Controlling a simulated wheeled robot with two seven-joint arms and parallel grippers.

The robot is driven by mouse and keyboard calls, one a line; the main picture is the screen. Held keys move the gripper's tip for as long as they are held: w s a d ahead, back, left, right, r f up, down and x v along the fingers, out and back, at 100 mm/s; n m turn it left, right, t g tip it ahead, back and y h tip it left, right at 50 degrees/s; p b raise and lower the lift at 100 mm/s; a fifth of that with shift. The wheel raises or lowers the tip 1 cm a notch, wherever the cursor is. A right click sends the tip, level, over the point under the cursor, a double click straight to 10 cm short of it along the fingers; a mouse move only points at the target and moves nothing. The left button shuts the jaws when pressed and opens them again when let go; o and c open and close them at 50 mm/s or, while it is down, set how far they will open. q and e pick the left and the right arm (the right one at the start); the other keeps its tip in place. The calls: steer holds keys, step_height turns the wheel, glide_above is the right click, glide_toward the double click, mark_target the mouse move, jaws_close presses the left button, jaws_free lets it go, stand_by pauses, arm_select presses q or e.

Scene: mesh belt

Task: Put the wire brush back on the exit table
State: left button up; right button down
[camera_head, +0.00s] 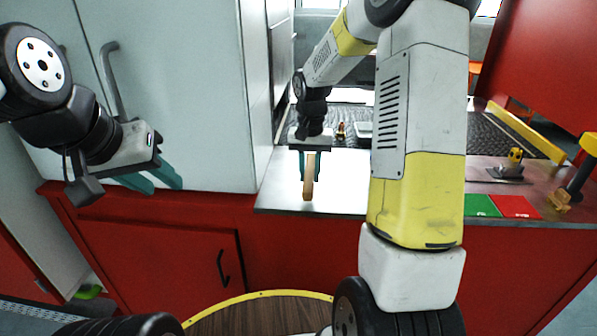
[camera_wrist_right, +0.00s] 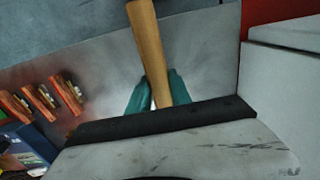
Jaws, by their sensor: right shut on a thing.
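The wire brush shows as a pale wooden handle (camera_head: 309,178) in the head view. Its handle (camera_wrist_right: 147,45) also runs up through the right wrist view; I cannot make out the bristles. My right gripper (camera_head: 310,160) points down over the left part of the steel table (camera_head: 340,190) and is shut on the handle. The teal fingers (camera_wrist_right: 156,92) sit on both sides of it. I cannot tell whether the brush touches the table. My left gripper (camera_head: 152,180) is at the left, in front of the grey cabinet, with its teal fingers apart and nothing between them.
Behind the table lies the dark mesh belt (camera_head: 490,135), with a yellow rail (camera_head: 525,132). Green (camera_head: 481,205) and red (camera_head: 515,206) pads and a yellow-headed tool (camera_head: 577,180) are at the right. Several wooden-backed pieces (camera_wrist_right: 40,100) show in the wrist view. My right arm hides mid-table.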

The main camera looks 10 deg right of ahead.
steer(key=shift+w+f, duration=0.1)
steer(key=shift+w, duration=0.55)
steer(key=shift+s+f, duration=0.1)
steer(key=shift+f, duration=1.6)
steer(key=shift+f, duration=0.15)
steer(key=c, duration=1.2)
jaws_free()
steer(key=shift+o, duration=0.2)
